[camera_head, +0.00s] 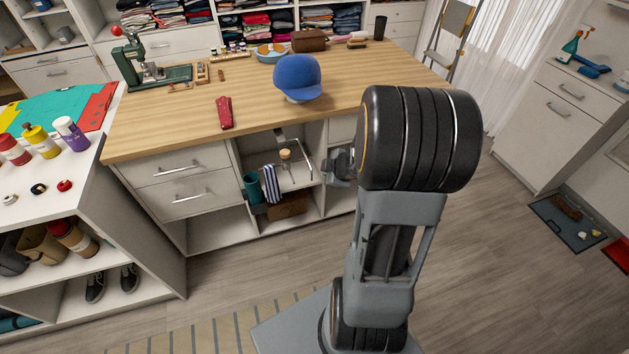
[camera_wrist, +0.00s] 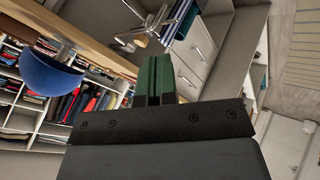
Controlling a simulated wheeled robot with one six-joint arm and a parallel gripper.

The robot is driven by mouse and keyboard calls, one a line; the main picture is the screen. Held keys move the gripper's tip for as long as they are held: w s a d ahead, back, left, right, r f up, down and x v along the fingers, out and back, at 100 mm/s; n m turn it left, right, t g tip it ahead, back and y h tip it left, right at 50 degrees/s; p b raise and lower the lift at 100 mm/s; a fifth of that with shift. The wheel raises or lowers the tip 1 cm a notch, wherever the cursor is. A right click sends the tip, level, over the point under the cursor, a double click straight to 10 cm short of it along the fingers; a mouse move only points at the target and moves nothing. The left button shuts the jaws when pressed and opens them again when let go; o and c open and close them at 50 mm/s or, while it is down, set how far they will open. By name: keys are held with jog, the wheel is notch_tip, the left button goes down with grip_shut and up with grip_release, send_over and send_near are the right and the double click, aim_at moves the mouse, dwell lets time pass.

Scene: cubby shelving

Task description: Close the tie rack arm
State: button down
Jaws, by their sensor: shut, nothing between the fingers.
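The metal tie rack (camera_head: 309,160) stands in an open cubby under the wooden worktop, its thin rods reaching out at the cubby front. A blue-and-white striped tie (camera_head: 271,184) hangs at its left side. In the wrist view the rack (camera_wrist: 146,27) is above the fingertips, with the blue tie (camera_wrist: 179,18) beside it. My gripper (camera_head: 334,168) is just right of the rack in the head view, partly hidden by my arm. In the wrist view its green fingers (camera_wrist: 155,62) are together and empty. I cannot tell whether they touch the rack.
The wooden worktop (camera_head: 180,122) overhangs the cubby. A teal cup (camera_head: 252,187) and a brown box (camera_head: 287,206) are near the tie. Drawers (camera_head: 172,186) flank the cubby's left.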

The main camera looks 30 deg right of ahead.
jog(key=w+f+n+y+b, duration=0.1)
jog(key=w+f+y+b, duration=0.1)
jog(key=w+f+b, duration=0.2)
jog(key=shift+w+a+f+n+g, duration=0.4)
jog(key=shift+w+f, duration=1.4)
jog(key=shift+f, duration=1.65)
jog(key=shift+a, duration=0.1)
